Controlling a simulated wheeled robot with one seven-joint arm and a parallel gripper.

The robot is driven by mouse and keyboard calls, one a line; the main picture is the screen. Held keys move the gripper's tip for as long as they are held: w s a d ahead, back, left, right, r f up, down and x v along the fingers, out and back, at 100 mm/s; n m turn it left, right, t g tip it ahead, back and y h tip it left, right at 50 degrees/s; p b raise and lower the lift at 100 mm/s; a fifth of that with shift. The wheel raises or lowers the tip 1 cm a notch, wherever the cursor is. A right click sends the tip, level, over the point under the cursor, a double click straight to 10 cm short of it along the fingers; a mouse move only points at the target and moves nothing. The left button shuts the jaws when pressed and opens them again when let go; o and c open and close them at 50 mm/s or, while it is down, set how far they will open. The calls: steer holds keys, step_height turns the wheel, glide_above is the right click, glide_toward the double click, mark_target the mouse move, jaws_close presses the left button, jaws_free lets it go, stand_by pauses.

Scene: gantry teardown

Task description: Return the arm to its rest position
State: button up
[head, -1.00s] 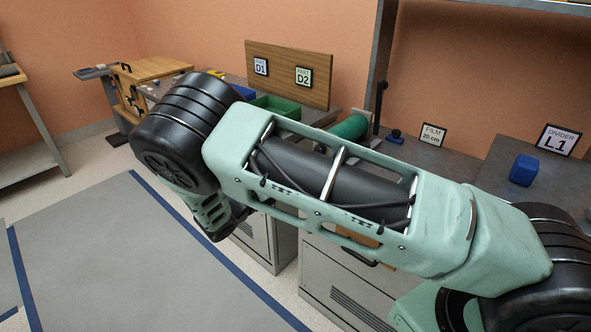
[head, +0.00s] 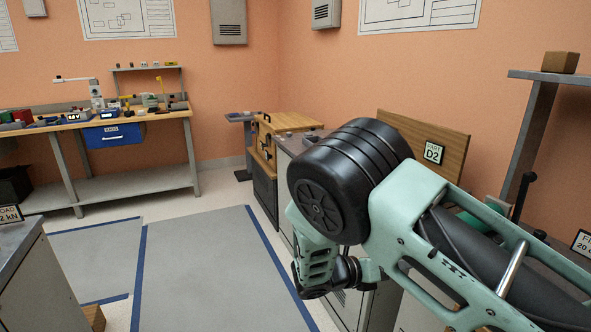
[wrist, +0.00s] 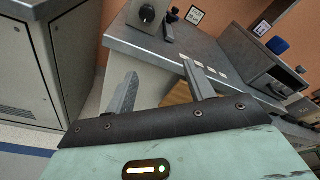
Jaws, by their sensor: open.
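My gripper (wrist: 161,88) shows in the wrist view with its two grey fingers apart and nothing between them. Beyond the fingers are a grey-topped bench (wrist: 150,48) and its pale side. In the head view my pale green and black arm crosses the right half, bent at a large black joint. The gripper itself cannot be made out in the head view.
A workbench (head: 95,118) with tools is at the back left. A grey cabinet (head: 28,280) is at the lower left. The grey floor mat (head: 205,270) with blue edging is clear.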

steer(key=s+a+r+m+g+y+p, duration=0.1)
steer(key=s+a+r+m+y, duration=0.3)
steer(key=s+m, duration=0.3)
steer(key=s+a+r+m+g+y+p, duration=0.1)
steer(key=s+a+r+m+y, duration=0.3)
steer(key=s, duration=0.9)
steer(key=s+a+r+m+g+y+p, duration=0.1)
steer(key=s+a+r+m+y, duration=0.3)
steer(key=s+r+m+y, duration=0.4)
steer(key=shift+s+r+m+g, duration=0.5)
steer(key=shift+s+m, duration=0.6)
steer(key=shift+s, duration=0.15)
steer(key=shift+d, duration=0.1)
